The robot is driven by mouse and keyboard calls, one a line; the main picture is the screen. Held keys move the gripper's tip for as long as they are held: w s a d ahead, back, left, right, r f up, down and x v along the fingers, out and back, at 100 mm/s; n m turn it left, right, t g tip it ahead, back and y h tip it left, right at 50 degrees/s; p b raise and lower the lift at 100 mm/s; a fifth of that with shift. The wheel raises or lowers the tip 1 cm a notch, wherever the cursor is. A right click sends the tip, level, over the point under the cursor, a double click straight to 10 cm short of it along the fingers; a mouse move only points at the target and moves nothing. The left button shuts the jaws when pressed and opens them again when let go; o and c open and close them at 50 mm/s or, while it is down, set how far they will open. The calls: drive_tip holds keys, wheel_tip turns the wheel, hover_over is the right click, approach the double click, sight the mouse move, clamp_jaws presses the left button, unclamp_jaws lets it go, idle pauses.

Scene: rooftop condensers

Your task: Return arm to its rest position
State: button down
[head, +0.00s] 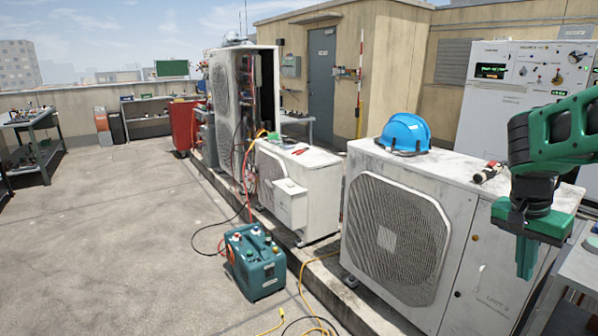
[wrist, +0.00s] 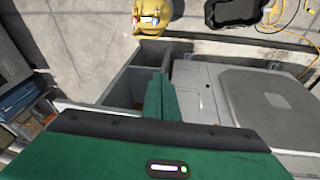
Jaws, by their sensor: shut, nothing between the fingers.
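My green arm shows at the right edge of the head view, with my gripper (head: 525,258) pointing down in front of the right end of the nearest condenser unit (head: 455,245). The fingers are together with nothing between them. In the wrist view the gripper (wrist: 161,95) shows as closed green fingers beyond the green gripper body. Below it are a grey open-topped compartment (wrist: 130,85) and a pale grey unit top (wrist: 200,95). My gripper appears apart from these things.
A blue hard hat (head: 405,132) and a small red-and-black tool (head: 488,172) sit on the nearest condenser. A teal machine (head: 256,262) with hoses stands on the floor. A grey bench (head: 580,268) is at lower right. The floor at left (head: 120,230) is clear.

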drive_tip(key=s+a+f+n+y, duration=0.1)
drive_tip(key=s+a+n, duration=0.2)
drive_tip(key=s, duration=0.6)
drive_tip(key=s+a+f+n+y, duration=0.2)
drive_tip(key=s+a, duration=0.4)
drive_tip(key=s, duration=0.3)
drive_tip(key=shift+s+f+n, duration=0.2)
drive_tip(key=shift+s+n, duration=0.1)
drive_tip(key=shift+n, duration=0.4)
drive_tip(key=shift+w+f, duration=0.25)
drive_tip(key=shift+w, duration=0.4)
